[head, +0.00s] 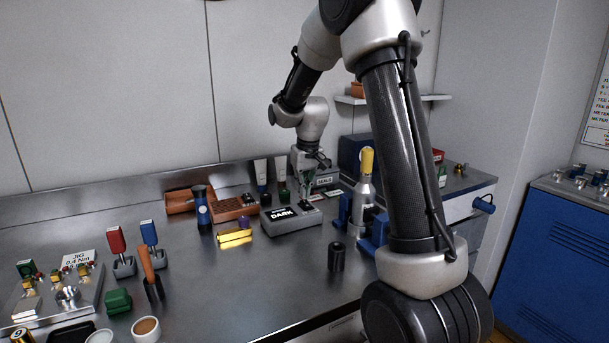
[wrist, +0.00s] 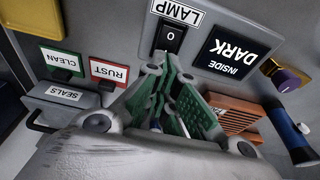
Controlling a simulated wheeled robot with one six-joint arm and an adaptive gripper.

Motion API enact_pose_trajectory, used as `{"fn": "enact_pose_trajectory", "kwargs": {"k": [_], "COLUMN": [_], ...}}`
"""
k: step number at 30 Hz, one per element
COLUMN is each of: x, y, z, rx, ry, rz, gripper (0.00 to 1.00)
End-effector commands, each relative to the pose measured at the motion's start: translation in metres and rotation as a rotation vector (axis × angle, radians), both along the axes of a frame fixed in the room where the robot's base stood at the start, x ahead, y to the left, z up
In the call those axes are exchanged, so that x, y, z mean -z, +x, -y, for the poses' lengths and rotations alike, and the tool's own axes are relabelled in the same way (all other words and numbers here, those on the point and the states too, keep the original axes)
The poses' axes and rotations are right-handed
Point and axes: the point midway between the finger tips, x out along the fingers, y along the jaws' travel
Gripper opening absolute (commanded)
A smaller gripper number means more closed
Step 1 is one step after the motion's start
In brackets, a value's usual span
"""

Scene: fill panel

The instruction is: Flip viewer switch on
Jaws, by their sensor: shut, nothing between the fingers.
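The viewer is a grey box with a dark display reading "DARK" (head: 283,213) on the bench in the head view. In the wrist view its display (wrist: 233,54) reads "INSIDE DARK". Beside the display is a black rocker switch (wrist: 171,38) marked "O", under a white "LAMP" label (wrist: 178,12). My gripper (head: 306,194) points down over the viewer's right part. In the wrist view my gripper (wrist: 165,64) is shut and empty, its green-padded fingertips close to the switch's near edge. I cannot tell whether they touch it.
A grey "SEALS" box (wrist: 66,97) and green "CLEAN" (wrist: 61,61) and red "RUST" (wrist: 109,72) labels lie to one side. Orange-brown trays (head: 232,207), a blue cylinder (head: 201,209) and a yellow block (head: 234,236) stand left of the viewer. A black cylinder (head: 336,257) stands in front.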

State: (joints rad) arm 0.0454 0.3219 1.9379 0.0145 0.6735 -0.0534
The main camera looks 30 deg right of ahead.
Motion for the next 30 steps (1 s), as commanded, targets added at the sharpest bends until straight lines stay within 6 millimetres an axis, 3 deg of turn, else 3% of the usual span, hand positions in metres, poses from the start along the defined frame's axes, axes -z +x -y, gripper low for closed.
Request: {"fn": "enact_pose_trajectory", "kwargs": {"k": [6, 17, 30], "x": [0.012, 0.014, 0.033], "y": [0.003, 0.004, 0.014], "z": [0.000, 0.000, 0.000], "rx": [0.000, 0.000, 0.001], "ry": [0.000, 0.000, 0.002], "rz": [0.000, -0.011, -0.337], "gripper": [0.00, 0.00, 0.00]}}
